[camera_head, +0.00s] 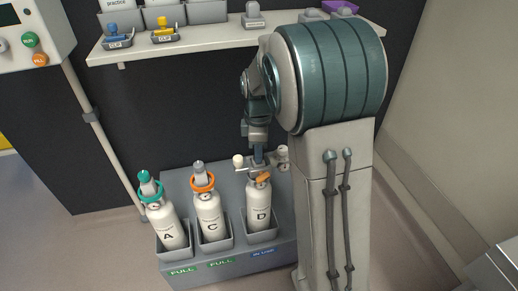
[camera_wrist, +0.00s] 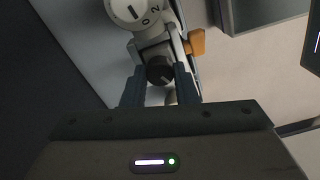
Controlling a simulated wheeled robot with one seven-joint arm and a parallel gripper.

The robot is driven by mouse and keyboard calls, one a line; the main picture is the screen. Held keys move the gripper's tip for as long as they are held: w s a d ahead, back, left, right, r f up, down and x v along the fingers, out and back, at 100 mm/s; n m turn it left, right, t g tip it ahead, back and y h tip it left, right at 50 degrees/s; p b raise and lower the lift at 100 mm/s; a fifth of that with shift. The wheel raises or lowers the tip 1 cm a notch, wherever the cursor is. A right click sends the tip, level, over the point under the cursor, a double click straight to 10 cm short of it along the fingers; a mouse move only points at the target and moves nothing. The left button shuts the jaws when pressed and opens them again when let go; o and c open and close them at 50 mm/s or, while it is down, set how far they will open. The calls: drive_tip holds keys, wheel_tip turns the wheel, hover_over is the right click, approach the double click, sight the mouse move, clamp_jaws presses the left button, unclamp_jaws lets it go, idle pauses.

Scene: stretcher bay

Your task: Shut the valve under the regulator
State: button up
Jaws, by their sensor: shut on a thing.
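Cylinder D (camera_head: 258,205) stands in the right slot of the grey rack, with a regulator (camera_head: 281,152) on its neck. In the wrist view the regulator's white dial (camera_wrist: 130,10) shows "0" and "2". Below it in that picture is a round black valve knob (camera_wrist: 159,70) with a pale mark. An orange part (camera_wrist: 196,42) sticks out beside it. My gripper (camera_wrist: 160,92) is shut on the black knob, one dark finger on each side. In the head view my gripper (camera_head: 259,156) is at the top of cylinder D, and my arm hides part of the regulator.
Cylinder A (camera_head: 170,231) with a teal collar and cylinder C (camera_head: 212,222) with an orange collar stand left of D in the grey rack (camera_head: 188,266). A shelf (camera_head: 205,38) with bins and clips is behind. A pale pole (camera_head: 103,140) stands at left.

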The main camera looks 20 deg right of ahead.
drive_tip(key=shift+m, duration=0.3)
drive_tip(key=m+p, duration=0.1)
drive_tip(key=m, duration=0.1)
drive_tip(key=shift+r+m+p, duration=0.1)
drive_tip(key=shift+m+p, duration=0.25)
drive_tip(key=shift+m, duration=0.05)
drive_tip(key=m+p, duration=0.1)
drive_tip(key=m, duration=0.2)
drive_tip(key=shift+m, duration=0.3)
drive_tip(key=m+p, duration=0.1)
drive_tip(key=m, duration=0.2)
drive_tip(key=shift+m+p, duration=0.3)
drive_tip(key=shift+p, duration=0.1)
drive_tip(key=m+p, duration=0.1)
drive_tip(key=m, duration=0.2)
drive_tip(key=shift+m, duration=0.4)
drive_tip(key=m+p, duration=0.2)
drive_tip(key=m, duration=0.3)
drive_tip(key=shift+m+p, duration=1.05)
drive_tip(key=shift+m, duration=1.25)
